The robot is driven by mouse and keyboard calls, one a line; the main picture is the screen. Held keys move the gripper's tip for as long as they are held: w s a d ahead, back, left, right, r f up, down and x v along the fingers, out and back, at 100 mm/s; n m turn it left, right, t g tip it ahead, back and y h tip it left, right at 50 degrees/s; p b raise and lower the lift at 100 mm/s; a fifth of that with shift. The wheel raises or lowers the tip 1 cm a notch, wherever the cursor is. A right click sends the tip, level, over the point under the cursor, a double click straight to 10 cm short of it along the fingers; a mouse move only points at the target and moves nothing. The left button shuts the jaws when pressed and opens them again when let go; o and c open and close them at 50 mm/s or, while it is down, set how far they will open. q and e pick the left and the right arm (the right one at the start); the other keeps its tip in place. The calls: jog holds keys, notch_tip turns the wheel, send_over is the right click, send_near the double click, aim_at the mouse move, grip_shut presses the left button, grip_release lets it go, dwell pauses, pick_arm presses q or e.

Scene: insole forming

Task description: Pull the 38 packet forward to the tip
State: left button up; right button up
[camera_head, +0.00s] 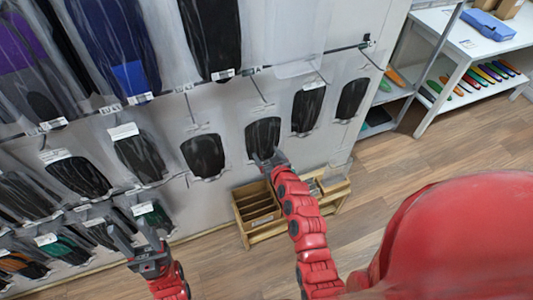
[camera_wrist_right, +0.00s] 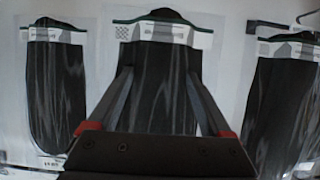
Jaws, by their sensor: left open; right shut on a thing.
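A clear packet with a black insole (camera_head: 263,134) hangs on the wall panel; its size number is too small to read. My right gripper (camera_head: 268,158) is at the lower part of this packet and shut on it. In the right wrist view the packet (camera_wrist_right: 160,60) hangs upright, centred between my two fingers (camera_wrist_right: 158,88), with a white label strip at its top. Where the fingers touch it is hard to see. My left gripper (camera_head: 137,238) is open and empty, low at the left, in front of the lower packets.
Similar black packets hang close on both sides, at the left (camera_wrist_right: 57,95) and right (camera_wrist_right: 285,100) in the wrist view. A wooden box (camera_head: 257,212) stands below on the floor. A white table (camera_head: 470,35) is at the upper right; the floor between is open.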

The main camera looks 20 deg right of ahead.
jog(key=o, duration=1.2)
jog(key=shift+s, duration=0.5)
jog(key=b+v, duration=0.1)
jog(key=v, duration=1.5)
jog(key=shift+s+d+r, duration=0.1)
jog(key=shift+s+r, duration=0.05)
jog(key=shift+r, duration=0.15)
